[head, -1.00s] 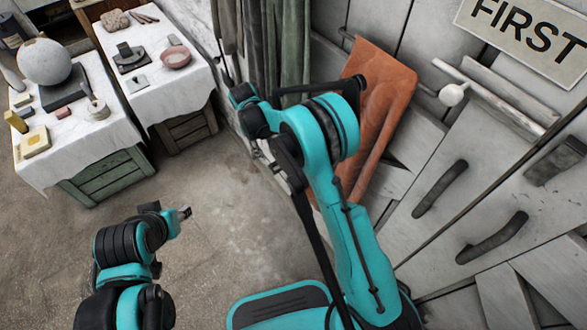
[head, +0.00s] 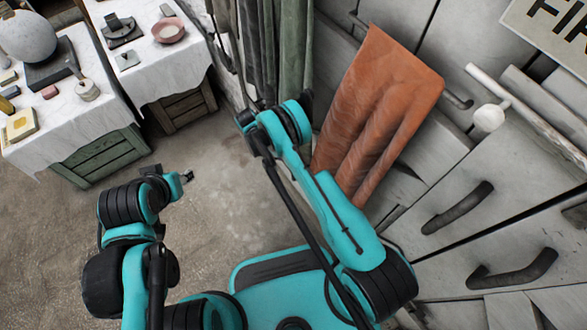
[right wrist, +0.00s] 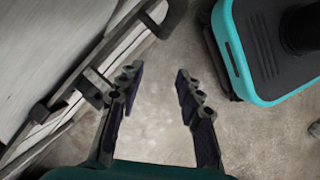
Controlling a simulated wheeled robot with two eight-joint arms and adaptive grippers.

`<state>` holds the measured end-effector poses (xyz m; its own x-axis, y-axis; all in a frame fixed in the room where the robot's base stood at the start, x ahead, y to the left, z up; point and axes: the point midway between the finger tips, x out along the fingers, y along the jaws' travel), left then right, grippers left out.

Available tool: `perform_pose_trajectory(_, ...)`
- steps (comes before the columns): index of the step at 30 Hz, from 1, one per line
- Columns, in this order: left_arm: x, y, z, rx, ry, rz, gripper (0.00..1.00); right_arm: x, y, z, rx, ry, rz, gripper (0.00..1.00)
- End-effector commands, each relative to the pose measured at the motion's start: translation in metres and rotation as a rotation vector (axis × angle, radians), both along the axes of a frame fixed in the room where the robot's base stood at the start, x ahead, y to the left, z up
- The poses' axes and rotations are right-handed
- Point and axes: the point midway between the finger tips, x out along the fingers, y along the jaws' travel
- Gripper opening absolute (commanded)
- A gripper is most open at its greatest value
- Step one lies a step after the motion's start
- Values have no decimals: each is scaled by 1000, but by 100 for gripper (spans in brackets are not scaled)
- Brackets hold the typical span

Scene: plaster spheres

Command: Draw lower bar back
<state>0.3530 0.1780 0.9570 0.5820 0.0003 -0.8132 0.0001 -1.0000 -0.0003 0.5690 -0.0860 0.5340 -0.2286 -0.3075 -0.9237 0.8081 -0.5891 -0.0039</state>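A pale round bar with a white knob (head: 489,118) runs along the grey panelled wall at the right of the head view. I cannot tell whether it is the lower bar. In the right wrist view, a long dark bar (right wrist: 72,78) with dark bracket pieces runs along the panel at the left. My right gripper (right wrist: 157,78) is open and empty above the floor, its left finger close beside the bracket. In the head view my own arm mostly hides it. My left gripper (head: 186,176) is low at the left, away from the wall; its finger opening is too small to read.
Two dark curved handles (head: 458,207) (head: 513,268) project from the wall panels. An orange-brown hide (head: 380,100) hangs beside my right arm. Cloth-covered tables with a plaster sphere (head: 27,37) stand at the upper left. Open floor (head: 215,225) lies between.

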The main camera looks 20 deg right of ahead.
Motion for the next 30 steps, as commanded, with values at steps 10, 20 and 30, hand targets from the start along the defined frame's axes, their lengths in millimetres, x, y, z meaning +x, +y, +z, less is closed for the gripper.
perform_pose_trajectory(10, 0, 0, -23, 0, 0, 0, 40, -42, -55, -11, 1, 0, -1, 36)
perform_pose_trajectory(20, 0, 0, -29, 0, 0, 0, 40, -46, -61, -30, 1, -1, 0, 36)
perform_pose_trajectory(30, 0, 0, -29, 0, 0, 0, 40, -46, -61, -29, 1, -1, 0, 0)
